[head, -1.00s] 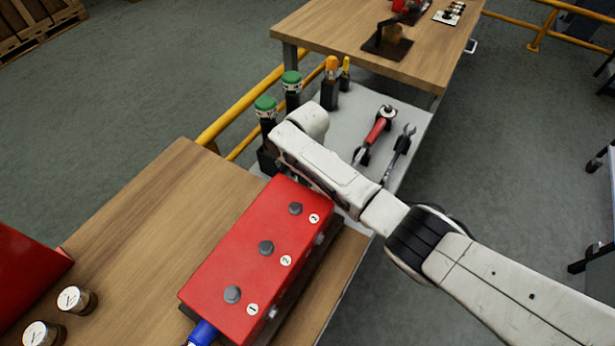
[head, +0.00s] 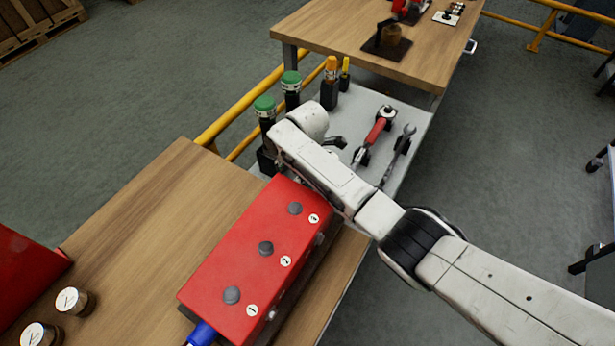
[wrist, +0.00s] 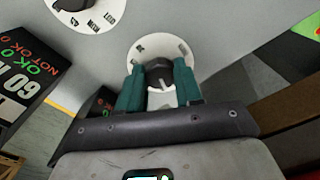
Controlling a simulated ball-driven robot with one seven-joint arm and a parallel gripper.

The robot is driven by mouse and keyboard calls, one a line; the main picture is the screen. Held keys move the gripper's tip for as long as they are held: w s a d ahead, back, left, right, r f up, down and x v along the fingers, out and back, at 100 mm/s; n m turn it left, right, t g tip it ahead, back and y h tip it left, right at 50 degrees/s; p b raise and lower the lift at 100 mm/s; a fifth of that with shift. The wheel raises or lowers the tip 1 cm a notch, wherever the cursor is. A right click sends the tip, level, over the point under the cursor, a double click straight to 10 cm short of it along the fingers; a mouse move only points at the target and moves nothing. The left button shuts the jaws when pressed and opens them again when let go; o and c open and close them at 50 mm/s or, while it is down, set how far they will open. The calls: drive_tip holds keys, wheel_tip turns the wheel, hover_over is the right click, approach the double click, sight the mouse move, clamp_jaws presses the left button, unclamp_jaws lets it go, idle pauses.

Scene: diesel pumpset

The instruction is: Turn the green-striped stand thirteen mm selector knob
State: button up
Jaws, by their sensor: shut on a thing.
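In the wrist view, the selector knob (wrist: 158,74) is dark with a pale pointer line, on a round white dial (wrist: 158,50) with small dark marks around its edge. My gripper (wrist: 160,75) has teal fingers on either side of this knob and is shut on it. The marks are too small to read, and no green stripe can be made out on the stand here. In the head view, my own arm hides the gripper and the knob.
In the wrist view, a second dial (wrist: 91,8) is at the upper left, near a black lettered panel (wrist: 30,70). In the head view, a red box (head: 262,255) is near the arm, with green-capped items (head: 290,85) and a red-handled tool (head: 377,130) beyond.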

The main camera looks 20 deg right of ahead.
drive_tip(key=shift+n, duration=1.3)
drive_tip(key=shift+w, duration=0.1)
drive_tip(key=o, duration=1)
drive_tip(key=shift+o, duration=0.2)
drive_tip(key=shift+r, duration=0.1)
wheel_tip(320, 180, up, 11)
drive_tip(key=shift+f, duration=0.2)
